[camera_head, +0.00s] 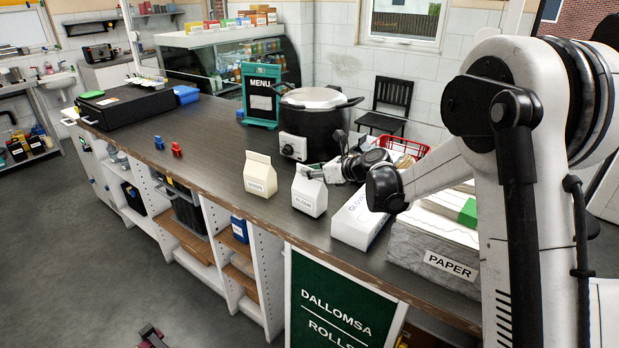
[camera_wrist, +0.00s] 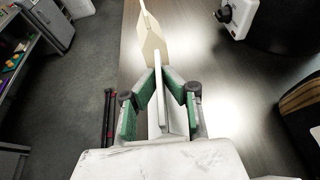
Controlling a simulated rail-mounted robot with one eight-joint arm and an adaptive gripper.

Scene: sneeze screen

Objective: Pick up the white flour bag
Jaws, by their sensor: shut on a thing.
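The white flour bag (camera_head: 309,196) is upright at the counter's front edge, its label facing the front. My gripper (camera_head: 316,173) reaches it from the right and is shut on its upper part. In the wrist view, the green-padded fingers of my gripper (camera_wrist: 160,82) close on both sides of the white bag's thin top (camera_wrist: 158,112). The bag's base looks to be at counter level; I cannot tell whether it touches. The wrist view hides most of its lower body.
A cream bag (camera_head: 262,177) stands just left, apart from the flour bag; it also shows in the wrist view (camera_wrist: 152,42). A black cooker (camera_head: 315,125) stands behind. A white glove box (camera_head: 357,222) and a paper box (camera_head: 432,254) are right.

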